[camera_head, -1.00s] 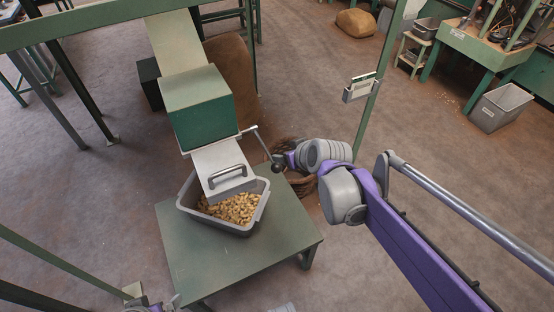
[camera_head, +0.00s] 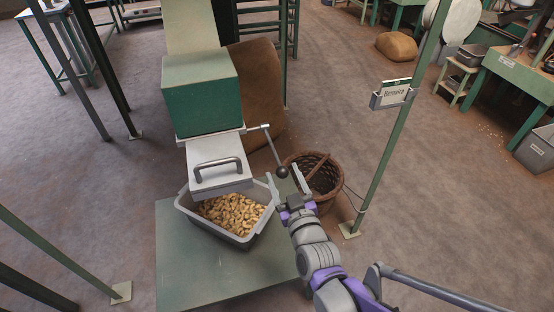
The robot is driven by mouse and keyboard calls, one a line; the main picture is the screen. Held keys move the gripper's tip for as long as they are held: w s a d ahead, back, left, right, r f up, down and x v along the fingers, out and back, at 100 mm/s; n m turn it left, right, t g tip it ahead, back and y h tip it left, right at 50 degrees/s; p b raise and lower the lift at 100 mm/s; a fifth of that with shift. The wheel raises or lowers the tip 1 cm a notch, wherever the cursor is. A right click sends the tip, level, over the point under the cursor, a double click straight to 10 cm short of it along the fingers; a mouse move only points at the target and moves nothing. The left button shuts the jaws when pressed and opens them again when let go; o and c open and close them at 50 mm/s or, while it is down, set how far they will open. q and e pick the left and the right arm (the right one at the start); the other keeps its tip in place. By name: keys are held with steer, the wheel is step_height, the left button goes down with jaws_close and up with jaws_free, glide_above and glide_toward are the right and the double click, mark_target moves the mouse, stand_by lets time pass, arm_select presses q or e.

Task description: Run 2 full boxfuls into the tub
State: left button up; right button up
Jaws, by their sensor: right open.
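The green box (camera_head: 202,92) stands under a pale chute (camera_head: 192,28). Below it is a light grey plate (camera_head: 222,181) with a bar handle (camera_head: 218,163). A lever (camera_head: 269,143) with a dark ball knob (camera_head: 282,172) slants down from the box's right side. The grey tub (camera_head: 246,241) sits on the green table below the plate and holds many tan nuts (camera_head: 231,213). My right gripper (camera_head: 290,189) is open, just below the knob at the tub's right corner. Whether it touches the knob is unclear. My left gripper is out of view.
A wicker basket (camera_head: 325,190) stands on the floor behind my right gripper. A green post (camera_head: 385,150) with a sign holder (camera_head: 393,95) rises to the right. A brown sack (camera_head: 258,100) is behind the box. The green table (camera_head: 190,275) is bare in front of the tub.

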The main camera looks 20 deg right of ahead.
mark_target(277, 157)
steer(key=w+b, duration=0.1)
steer(key=w, duration=0.6)
jaws_close()
stand_by(1.3)
